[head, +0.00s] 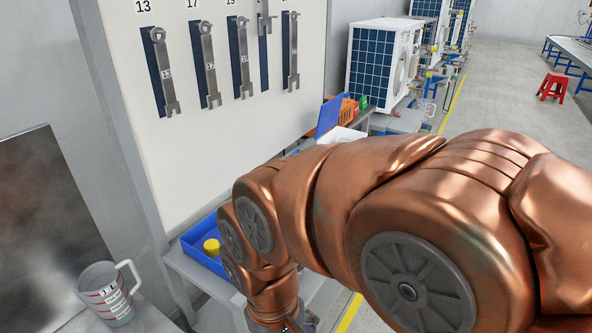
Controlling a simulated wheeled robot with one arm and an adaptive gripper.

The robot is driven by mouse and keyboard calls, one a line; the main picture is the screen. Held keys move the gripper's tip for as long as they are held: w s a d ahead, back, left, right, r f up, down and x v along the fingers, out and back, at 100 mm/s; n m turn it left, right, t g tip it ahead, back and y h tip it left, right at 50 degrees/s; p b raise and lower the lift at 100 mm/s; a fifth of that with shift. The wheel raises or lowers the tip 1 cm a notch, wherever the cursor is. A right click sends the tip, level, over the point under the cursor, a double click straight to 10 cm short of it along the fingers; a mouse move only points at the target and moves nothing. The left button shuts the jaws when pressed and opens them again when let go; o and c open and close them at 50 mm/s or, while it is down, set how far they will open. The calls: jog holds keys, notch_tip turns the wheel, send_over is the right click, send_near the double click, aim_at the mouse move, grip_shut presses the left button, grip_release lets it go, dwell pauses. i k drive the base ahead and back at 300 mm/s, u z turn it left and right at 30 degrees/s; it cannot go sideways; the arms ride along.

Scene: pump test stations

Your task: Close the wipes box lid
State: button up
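A white box (342,135) with a raised blue panel (328,117) at its left stands on the bench beyond my arm. It looks like the wipes box with its lid standing open, but it is small and partly hidden by my arm. My copper-coloured arm crosses the view from the right and bends down to the bottom centre, where its end leaves the picture. My gripper's fingers do not show, and the arm's end is well in front of the white box.
A blue tray (188,240) holding a yellow-capped item (211,247) lies left of my arm. A measuring jug (107,294) stands at lower left. Wrenches (207,68) hang on a white board (160,120). Orange bins (348,110) stand behind the box. A red stool (553,86) stands on open floor.

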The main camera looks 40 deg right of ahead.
aim_at(331, 111)
jog(key=z, duration=2.85)
jog(key=i, duration=1.2)
jog(key=u, duration=3.45)
